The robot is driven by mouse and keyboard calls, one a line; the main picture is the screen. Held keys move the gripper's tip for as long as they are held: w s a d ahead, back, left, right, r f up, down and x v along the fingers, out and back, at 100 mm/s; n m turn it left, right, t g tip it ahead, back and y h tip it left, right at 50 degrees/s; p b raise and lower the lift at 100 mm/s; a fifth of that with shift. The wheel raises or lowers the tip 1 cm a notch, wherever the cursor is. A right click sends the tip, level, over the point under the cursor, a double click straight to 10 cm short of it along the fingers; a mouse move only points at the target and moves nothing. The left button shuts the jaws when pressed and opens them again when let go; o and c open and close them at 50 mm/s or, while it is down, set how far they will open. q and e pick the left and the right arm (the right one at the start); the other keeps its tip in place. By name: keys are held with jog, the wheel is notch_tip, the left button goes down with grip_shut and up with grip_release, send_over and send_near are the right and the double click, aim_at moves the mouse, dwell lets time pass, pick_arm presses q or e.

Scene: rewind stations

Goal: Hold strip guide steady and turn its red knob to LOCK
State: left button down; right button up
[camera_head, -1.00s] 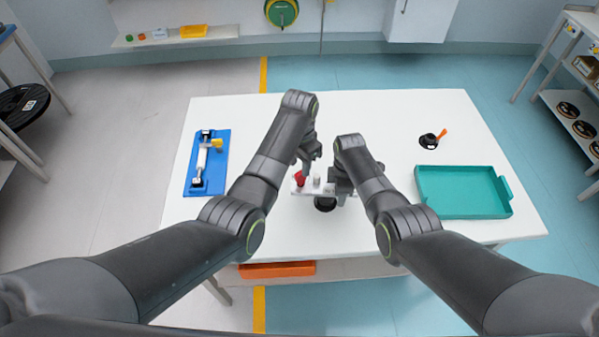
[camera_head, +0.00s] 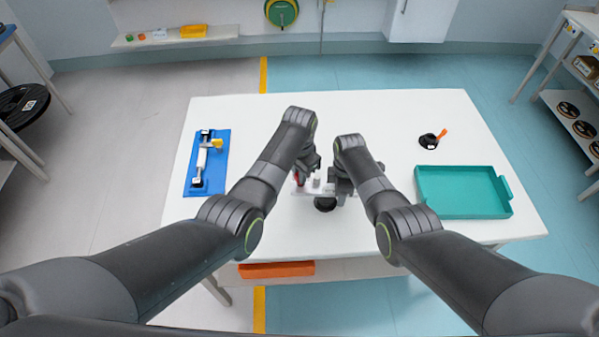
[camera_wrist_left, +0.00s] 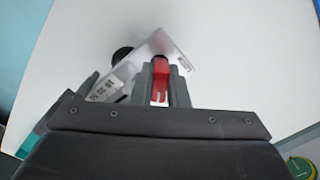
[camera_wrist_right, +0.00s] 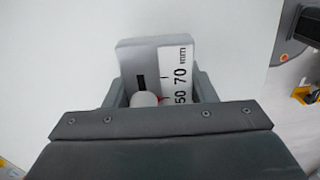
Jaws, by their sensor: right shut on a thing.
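The strip guide (camera_head: 312,191) is a pale plate with a printed scale, at the middle of the white table. Its red knob (camera_head: 298,182) is at its left end, partly covered by my left gripper (camera_head: 307,172). In the left wrist view the red knob (camera_wrist_left: 160,78) lies between the two fingers of my left gripper (camera_wrist_left: 160,88), which are open around it. My right gripper (camera_wrist_right: 162,95) is shut on the other end of the strip guide (camera_wrist_right: 150,55), with scale numbers showing.
A round black base (camera_head: 325,204) shows by the guide. A blue board with a white roller (camera_head: 202,160) lies at left. A green tray (camera_head: 462,192) and a black item with an orange handle (camera_head: 428,141) are at right. The table's front middle is clear.

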pick_arm(q)
jog(key=shift+n, duration=0.3)
jog(key=n, duration=0.3)
jog(key=shift+n, duration=0.3)
jog(key=n, duration=0.4)
jog(key=shift+d+n, duration=0.15)
jog(key=shift+n, duration=0.15)
jog(key=n, duration=0.4)
jog(key=shift+d, duration=0.1)
jog(key=shift+d+n, duration=0.1)
jog(key=shift+n, duration=2.4)
jog(key=c, duration=1.4)
grip_release()
jog(key=shift+c, duration=0.2)
